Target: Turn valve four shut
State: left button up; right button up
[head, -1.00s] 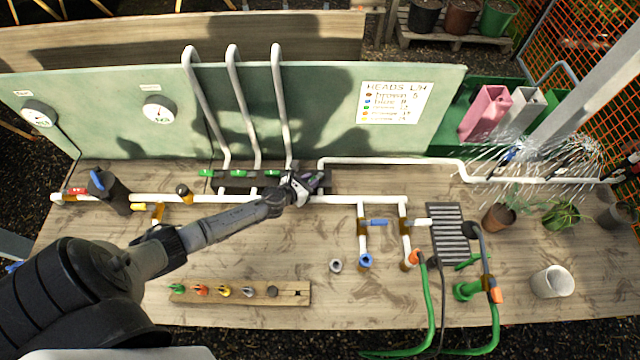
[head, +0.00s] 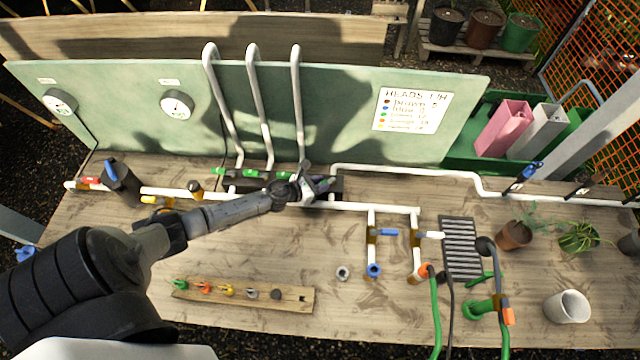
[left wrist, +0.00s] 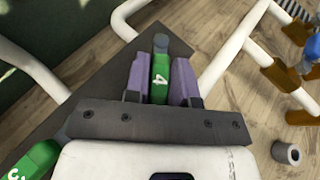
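Valve four's green handle, marked 4 (left wrist: 160,78), sits between the purple fingers of my left gripper (left wrist: 163,85) in the left wrist view. The fingers lie close along both sides of the handle, and the gripper looks shut on it. In the head view my left gripper (head: 318,187) is at the right end of the dark valve block (head: 234,187) and hides valve four. Other green valve handles (head: 250,173) stand in a row to its left. Part of a neighbouring green handle (left wrist: 38,160) shows in the left wrist view. My right gripper is not in view.
White pipes (head: 400,173) run along the bench. A blue-handled valve (head: 380,232), a grey grate (head: 460,248), green hoses (head: 436,310) and pots (head: 567,306) lie to the right. A wooden rack (head: 245,297) with coloured pieces lies in front. A green backboard (head: 340,110) stands behind.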

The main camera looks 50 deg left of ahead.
pick_arm(q)
jog(key=o, duration=0.4)
jog(key=shift+c, duration=0.2)
jog(key=shift+s, duration=0.1)
jog(key=v, duration=1.3)
jog(key=shift+s+b, duration=0.3)
jog(key=shift+b, duration=0.05)
jog(key=shift+a, duration=0.1)
